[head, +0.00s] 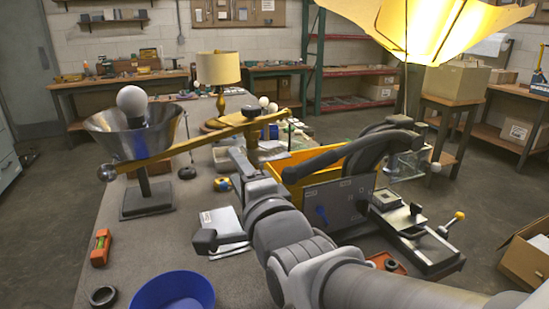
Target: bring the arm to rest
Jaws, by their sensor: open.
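My arm comes in from the bottom right and reaches over the grey workbench (110,250). My gripper (238,160) is at its far end, near the middle of the picture. It is small, dark and seen from behind, so its fingertips are hard to make out. I see nothing held in it. A brass-coloured bar (190,146) runs slantwise beyond and above it. At the left, a metal bowl-shaped shade (105,140) with a white bulb (132,101) stands upright on a dark square base (146,198).
A grey machine with a yellow-edged housing (335,203) stands close right of my arm. A blue bowl (172,290), a dark ring (102,296) and an orange level (100,248) lie front left. A lit yellow shade (420,25) hangs top right. A table lamp (218,70) stands behind.

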